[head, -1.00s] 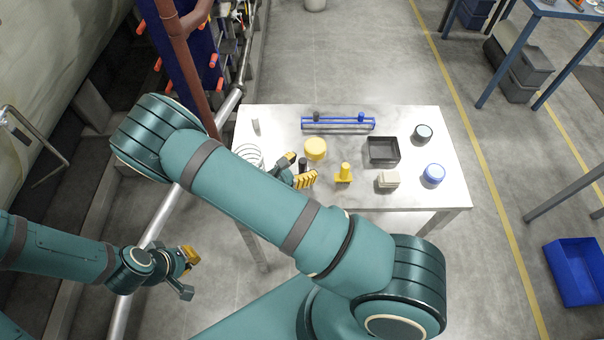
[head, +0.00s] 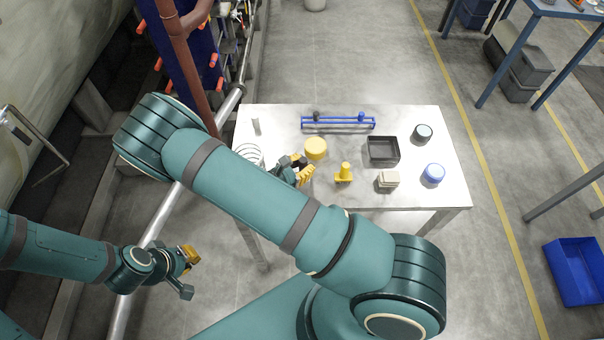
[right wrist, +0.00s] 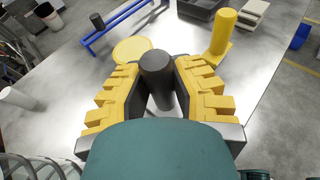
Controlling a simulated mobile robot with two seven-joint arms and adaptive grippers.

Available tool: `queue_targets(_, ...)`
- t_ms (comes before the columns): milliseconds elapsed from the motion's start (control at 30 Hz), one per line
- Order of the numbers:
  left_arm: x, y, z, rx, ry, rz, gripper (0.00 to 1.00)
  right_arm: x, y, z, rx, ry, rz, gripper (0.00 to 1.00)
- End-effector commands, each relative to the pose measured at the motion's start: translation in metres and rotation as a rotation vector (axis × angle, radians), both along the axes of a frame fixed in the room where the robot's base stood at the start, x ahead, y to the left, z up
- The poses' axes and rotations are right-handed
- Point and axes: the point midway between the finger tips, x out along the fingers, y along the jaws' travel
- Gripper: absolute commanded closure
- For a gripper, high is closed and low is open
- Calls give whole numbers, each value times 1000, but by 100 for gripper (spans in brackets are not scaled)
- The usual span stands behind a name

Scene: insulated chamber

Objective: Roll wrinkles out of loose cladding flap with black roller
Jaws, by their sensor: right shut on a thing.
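My right gripper (head: 302,171) is over the left part of the metal table. Its yellow ribbed fingers, seen close in the right wrist view (right wrist: 160,88), are shut on an upright black cylinder, which I take as the black roller (right wrist: 157,66). It also shows as a small dark top in the head view (head: 302,161). Its lower end is hidden between the fingers. My left gripper (head: 189,273) is open and empty, low at the left beside the pipe. I cannot make out the loose cladding flap; a large pale curved wall (head: 60,60) stands at the far left.
The table (head: 270,118) also holds a yellow disc (head: 316,148), a yellow handled tool (head: 344,173), a blue rack (head: 338,123), a black tray (head: 383,150), beige blocks (head: 388,180), a blue round container (head: 433,173) and a wire coil (head: 249,155). A long pipe (head: 170,205) runs left of the table.

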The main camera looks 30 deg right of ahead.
Motion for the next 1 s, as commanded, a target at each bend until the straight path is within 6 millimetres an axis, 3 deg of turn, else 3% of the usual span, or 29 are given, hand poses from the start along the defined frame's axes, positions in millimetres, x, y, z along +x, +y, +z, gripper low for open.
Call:
queue_targets(333, 0, 0, 1, 0, 0, 0, 100, 0, 0, 2, 0, -1, 0, 100)
queue_targets(667, 0, 0, 16, 0, 0, 0, 100, 0, 0, 32, 0, -1, 0, 100)
queue_targets(1000, 0, 0, 15, 0, 0, 0, 100, 0, 0, 57, -1, 0, 0, 100)
